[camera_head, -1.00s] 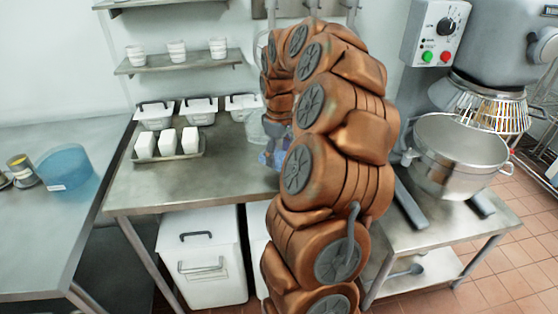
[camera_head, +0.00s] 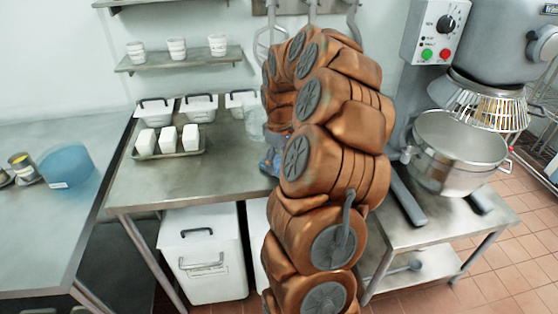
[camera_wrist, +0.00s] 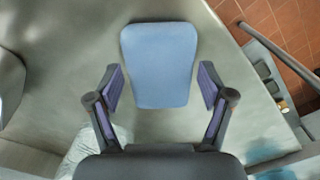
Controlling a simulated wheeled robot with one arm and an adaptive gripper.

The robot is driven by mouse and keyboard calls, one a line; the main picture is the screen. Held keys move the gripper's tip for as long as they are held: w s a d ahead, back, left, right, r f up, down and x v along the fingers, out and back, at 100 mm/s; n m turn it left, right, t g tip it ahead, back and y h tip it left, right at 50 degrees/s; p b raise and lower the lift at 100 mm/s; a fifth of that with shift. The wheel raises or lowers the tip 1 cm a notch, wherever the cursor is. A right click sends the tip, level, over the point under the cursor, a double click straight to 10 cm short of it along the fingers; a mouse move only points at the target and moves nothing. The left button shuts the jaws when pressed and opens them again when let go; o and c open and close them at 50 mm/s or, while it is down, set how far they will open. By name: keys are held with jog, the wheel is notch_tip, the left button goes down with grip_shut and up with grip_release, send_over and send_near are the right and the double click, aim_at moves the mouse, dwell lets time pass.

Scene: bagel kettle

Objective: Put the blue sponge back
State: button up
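The blue sponge (camera_wrist: 160,62) shows in the wrist view as a flat, rounded pad over the grey steel table (camera_wrist: 235,128). My gripper (camera_wrist: 161,84) is open, with one finger on each side of the sponge's near half and a visible gap on both sides. I cannot tell how high the fingers are above the table. In the head view my arm hides most of the gripper, and a small bluish patch (camera_head: 270,163) shows at its left edge; I cannot tell what it is.
The steel table (camera_head: 190,180) holds a tray (camera_head: 180,154) with white blocks and several lidded white tubs behind it. A blue tub (camera_head: 67,166) stands on the left table. A mixer with a steel bowl (camera_head: 455,165) stands at right. The front of the middle table is clear.

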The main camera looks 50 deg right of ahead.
aim_at(279, 162)
jog(key=shift+o, duration=0.8)
jog(key=shift+r, duration=0.3)
jog(key=shift+w+r, duration=0.1)
jog(key=shift+r, duration=0.15)
notch_tip(279, 162, up, 11)
jog(key=b, duration=0.2)
jog(key=shift+r, duration=0.15)
